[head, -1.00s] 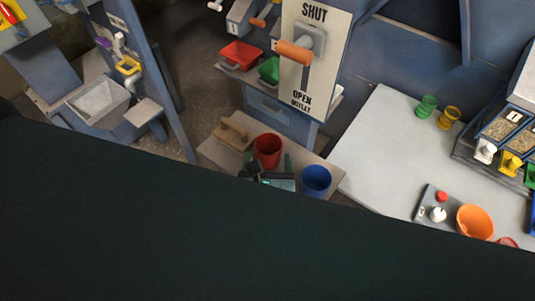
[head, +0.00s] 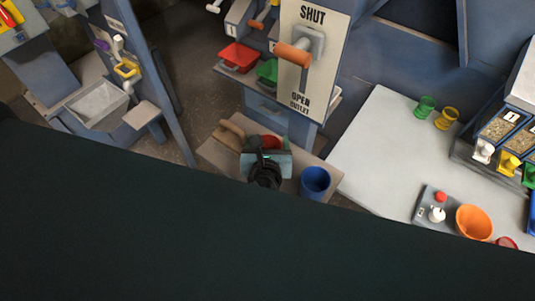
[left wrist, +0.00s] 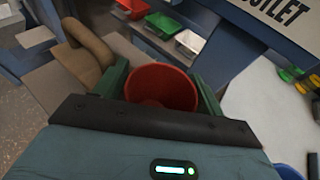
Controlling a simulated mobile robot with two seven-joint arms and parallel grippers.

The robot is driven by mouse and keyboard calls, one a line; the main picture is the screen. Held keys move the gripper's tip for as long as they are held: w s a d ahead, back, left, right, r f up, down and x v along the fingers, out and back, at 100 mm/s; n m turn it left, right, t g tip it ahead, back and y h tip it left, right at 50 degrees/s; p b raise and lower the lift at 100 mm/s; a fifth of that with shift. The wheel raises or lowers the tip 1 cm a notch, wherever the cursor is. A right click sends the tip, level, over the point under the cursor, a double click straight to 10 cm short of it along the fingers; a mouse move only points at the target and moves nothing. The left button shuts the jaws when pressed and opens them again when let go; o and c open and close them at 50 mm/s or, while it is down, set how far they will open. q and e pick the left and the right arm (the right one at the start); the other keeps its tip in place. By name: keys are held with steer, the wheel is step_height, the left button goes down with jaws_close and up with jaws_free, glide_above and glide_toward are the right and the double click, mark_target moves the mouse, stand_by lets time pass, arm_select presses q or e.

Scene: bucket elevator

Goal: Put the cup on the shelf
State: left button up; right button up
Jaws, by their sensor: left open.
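A red cup (head: 270,142) stands on a small wooden-topped shelf (head: 213,155) below the SHUT/OPEN outlet panel. My left gripper (head: 271,148) is at this cup and hides most of it in the head view. In the left wrist view the red cup (left wrist: 162,86) sits between my two green fingers (left wrist: 162,95), one on each side; the jaws are open. Whether a finger touches the cup I cannot tell. A blue cup (head: 315,183) stands to the right on the same shelf. My right gripper is not in view.
A brown wooden handled block (head: 230,133) lies left of the red cup. Red (head: 240,56) and green (head: 268,71) trays sit behind. The grey table (head: 375,150) at right holds green and yellow cups (head: 425,107) and an orange bowl (head: 473,222); its middle is clear.

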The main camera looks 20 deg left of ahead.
arm_select(q)
steer(key=shift+c, duration=0.3)
steer(key=c, duration=0.7)
steer(key=shift+w, duration=0.1)
steer(key=shift+c, duration=0.2)
